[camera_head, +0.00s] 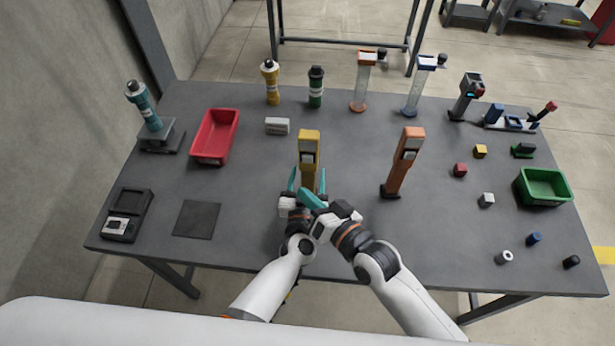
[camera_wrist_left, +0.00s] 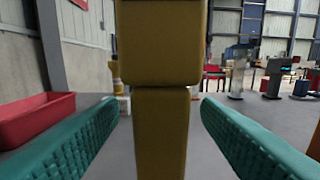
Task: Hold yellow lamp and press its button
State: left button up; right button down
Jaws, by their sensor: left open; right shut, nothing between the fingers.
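The yellow lamp (camera_head: 309,139) stands upright near the middle of the table, and its lower part is hidden behind my grippers. It fills the centre of the left wrist view (camera_wrist_left: 160,45). My left gripper (camera_head: 307,179) is open, with its teal fingers on either side of the lamp's stem; gaps show on both sides in the left wrist view (camera_wrist_left: 159,118). My right gripper (camera_head: 311,199) is shut and empty, close in front of the lamp and crossing near the left gripper. I cannot make out the lamp's button or whether the right fingertips touch the lamp.
An orange lamp (camera_head: 408,152) stands to the right. A red bin (camera_head: 234,118) and a white box (camera_head: 277,126) are to the left and behind. A dark mat (camera_head: 197,218) lies at the front left. Small blocks and a green bin (camera_head: 566,200) are at the right.

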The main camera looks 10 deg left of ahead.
pick_arm(q)
jog(key=shift+s, duration=0.1)
jog(key=s+p, duration=0.1)
jog(key=s, duration=1.9)
jog(key=shift+a+p, duration=0.15)
jog(key=shift+p, duration=0.25)
jog(key=shift+w, duration=0.1)
